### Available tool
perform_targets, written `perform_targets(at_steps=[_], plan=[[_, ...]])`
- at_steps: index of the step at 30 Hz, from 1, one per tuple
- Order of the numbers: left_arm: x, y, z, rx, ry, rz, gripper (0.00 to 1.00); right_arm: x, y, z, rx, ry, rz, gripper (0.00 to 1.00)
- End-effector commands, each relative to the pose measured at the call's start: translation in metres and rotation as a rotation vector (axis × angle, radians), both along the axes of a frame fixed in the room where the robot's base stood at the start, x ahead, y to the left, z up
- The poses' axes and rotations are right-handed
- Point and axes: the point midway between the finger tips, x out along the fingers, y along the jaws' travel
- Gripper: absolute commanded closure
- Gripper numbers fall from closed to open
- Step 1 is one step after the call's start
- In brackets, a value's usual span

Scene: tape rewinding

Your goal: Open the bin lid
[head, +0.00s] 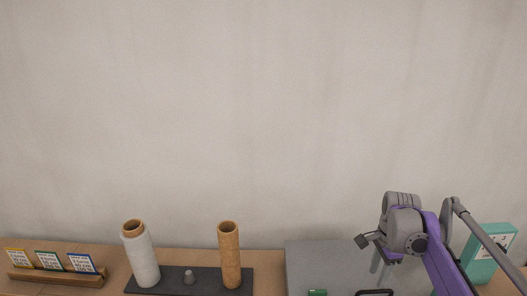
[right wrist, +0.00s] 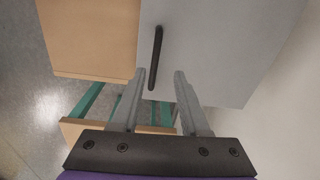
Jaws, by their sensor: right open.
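The grey bin lid (head: 322,263) lies flat and closed-looking at the lower right of the head view. Its black bar handle (head: 375,292) shows at the bottom edge there. In the right wrist view the grey lid (right wrist: 220,45) carries the dark handle (right wrist: 156,58), which runs lengthwise beyond the fingertips. My right gripper (head: 369,251) is above the lid. Its two fingers (right wrist: 158,85) stand apart with nothing between them, and the handle's near end lies roughly in line with the gap. Whether they touch it cannot be told. My left gripper is not in view.
On the wooden table (head: 195,257), a white-wrapped roll (head: 142,258) and a bare cardboard tube (head: 229,257) stand on a dark base (head: 205,279). A card holder (head: 55,278) is far left. A teal device (head: 490,250) stands right. A green object (head: 317,293) shows at the bottom.

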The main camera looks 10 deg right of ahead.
Motion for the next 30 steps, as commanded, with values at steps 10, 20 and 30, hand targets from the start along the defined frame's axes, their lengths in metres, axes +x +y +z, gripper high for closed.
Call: perform_targets(at_steps=[10, 20, 30], plan=[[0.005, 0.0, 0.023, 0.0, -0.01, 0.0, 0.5, -0.086, 0.103, 0.01, -0.116, -0.161, 0.69, 0.55], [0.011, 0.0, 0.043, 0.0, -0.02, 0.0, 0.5, -0.186, 0.168, -0.031, -0.312, -0.301, 1.356, 0.55], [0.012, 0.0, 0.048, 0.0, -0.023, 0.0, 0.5, -0.216, 0.182, -0.054, -0.401, -0.338, 1.574, 0.55]])
